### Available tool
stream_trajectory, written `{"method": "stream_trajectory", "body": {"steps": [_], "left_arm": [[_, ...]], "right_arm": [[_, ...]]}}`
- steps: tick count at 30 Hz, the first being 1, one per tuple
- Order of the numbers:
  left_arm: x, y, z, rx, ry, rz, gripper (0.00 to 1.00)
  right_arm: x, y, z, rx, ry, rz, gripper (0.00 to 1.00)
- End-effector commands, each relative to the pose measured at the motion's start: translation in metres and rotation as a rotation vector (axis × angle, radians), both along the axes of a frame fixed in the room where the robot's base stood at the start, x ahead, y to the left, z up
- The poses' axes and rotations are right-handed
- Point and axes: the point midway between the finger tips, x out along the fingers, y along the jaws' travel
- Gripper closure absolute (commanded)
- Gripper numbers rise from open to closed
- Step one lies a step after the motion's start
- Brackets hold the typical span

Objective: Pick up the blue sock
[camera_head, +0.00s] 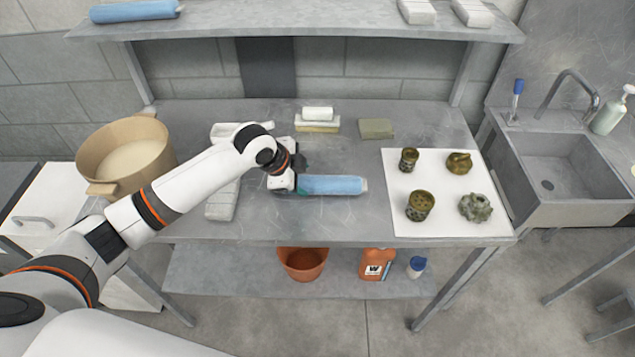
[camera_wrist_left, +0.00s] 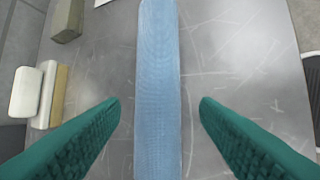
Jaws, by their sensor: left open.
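The blue sock (camera_head: 333,185) is a long, light blue roll lying flat on the grey metal table, left of the white mat. My left gripper (camera_head: 292,186) is at the sock's left end, pointing down. In the left wrist view the sock (camera_wrist_left: 158,85) runs up the middle, between the two green fingers of my left gripper (camera_wrist_left: 160,108). The fingers are open, with a gap on each side of the sock. My right gripper is not in view.
The white mat (camera_head: 435,225) holds several small mottled pots. A white block on a sponge (camera_head: 318,126) and a grey-green block (camera_head: 376,128) lie behind the sock. A beige pot (camera_head: 127,158) stands at the left. The shelf above holds another blue roll (camera_head: 133,11).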

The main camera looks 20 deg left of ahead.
Motion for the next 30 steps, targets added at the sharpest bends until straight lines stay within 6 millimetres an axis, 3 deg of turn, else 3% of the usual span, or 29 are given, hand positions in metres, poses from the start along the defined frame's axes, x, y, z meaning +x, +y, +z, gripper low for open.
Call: {"method": "stream_trajectory", "body": {"steps": [12, 20, 27, 30], "left_arm": [[0.024, -0.019, -0.037, 0.0, 0.0, 0.001, 0.44], [0.025, -0.02, -0.039, 0.0, -0.001, 0.0, 0.44], [0.025, -0.02, -0.039, 0.0, -0.001, 0.0, 0.79], [0.025, -0.019, -0.039, 0.0, -0.001, 0.0, 0.79]], "right_arm": [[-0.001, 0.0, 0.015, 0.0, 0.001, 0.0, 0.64], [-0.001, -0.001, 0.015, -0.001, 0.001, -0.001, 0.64], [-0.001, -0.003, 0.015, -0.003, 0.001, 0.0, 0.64], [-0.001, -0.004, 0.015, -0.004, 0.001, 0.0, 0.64]]}}
